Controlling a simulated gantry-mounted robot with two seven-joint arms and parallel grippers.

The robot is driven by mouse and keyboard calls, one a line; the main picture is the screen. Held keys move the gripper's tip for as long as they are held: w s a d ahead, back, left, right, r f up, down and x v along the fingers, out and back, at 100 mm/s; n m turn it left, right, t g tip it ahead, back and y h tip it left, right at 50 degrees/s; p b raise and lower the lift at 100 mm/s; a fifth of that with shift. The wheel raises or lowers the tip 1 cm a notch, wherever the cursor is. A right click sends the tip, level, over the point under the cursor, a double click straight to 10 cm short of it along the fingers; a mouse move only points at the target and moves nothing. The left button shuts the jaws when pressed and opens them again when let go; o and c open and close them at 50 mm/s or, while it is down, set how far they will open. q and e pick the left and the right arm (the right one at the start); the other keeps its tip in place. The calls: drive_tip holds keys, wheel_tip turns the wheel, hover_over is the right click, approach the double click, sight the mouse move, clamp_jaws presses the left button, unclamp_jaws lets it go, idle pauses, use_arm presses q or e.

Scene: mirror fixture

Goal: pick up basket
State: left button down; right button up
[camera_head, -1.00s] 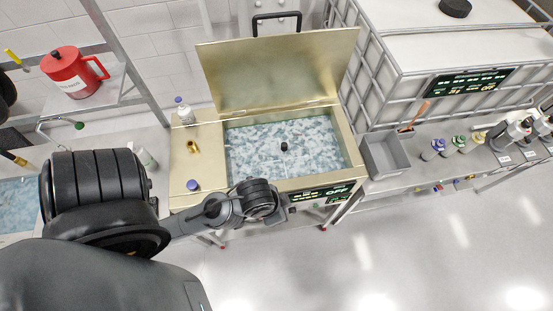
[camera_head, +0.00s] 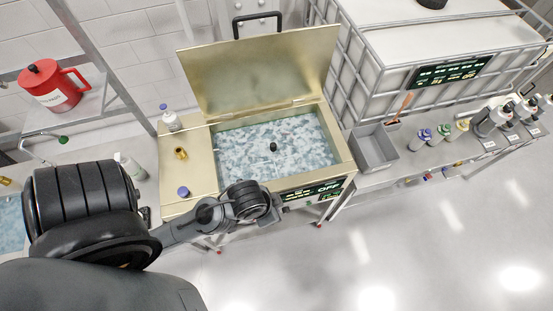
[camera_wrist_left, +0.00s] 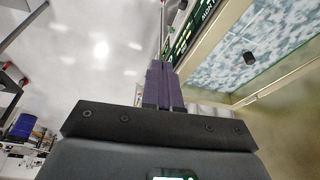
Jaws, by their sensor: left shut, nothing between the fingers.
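A gold, open-lidded tank (camera_head: 190,148) holds a mottled blue-white filling (camera_head: 300,140). A small black knob (camera_head: 273,147) stands in the middle of the filling. It also shows in the left wrist view (camera_wrist_left: 249,58). I cannot make out a basket for certain; any basket under the knob is hidden. A grey open bin (camera_head: 374,150) sits right of the tank. My left gripper (camera_wrist_left: 163,85) is shut and empty. In the left wrist view, it is outside the tank, near its display side. In the head view, my left arm reaches the tank's front edge. My right gripper is not in view.
The raised lid (camera_head: 260,70) stands behind the opening. A bottle (camera_head: 170,119), brass fitting (camera_head: 181,153) and blue cap (camera_head: 184,191) are on the tank's left top. A caged white container (camera_head: 420,60) stands at right. The floor in front is clear.

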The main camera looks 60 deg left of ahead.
use_arm(q)
drive_tip(key=c, duration=1.8)
unclamp_jaws()
drive_tip(key=shift+c, duration=0.2)
drive_tip(key=o, duration=1.1)
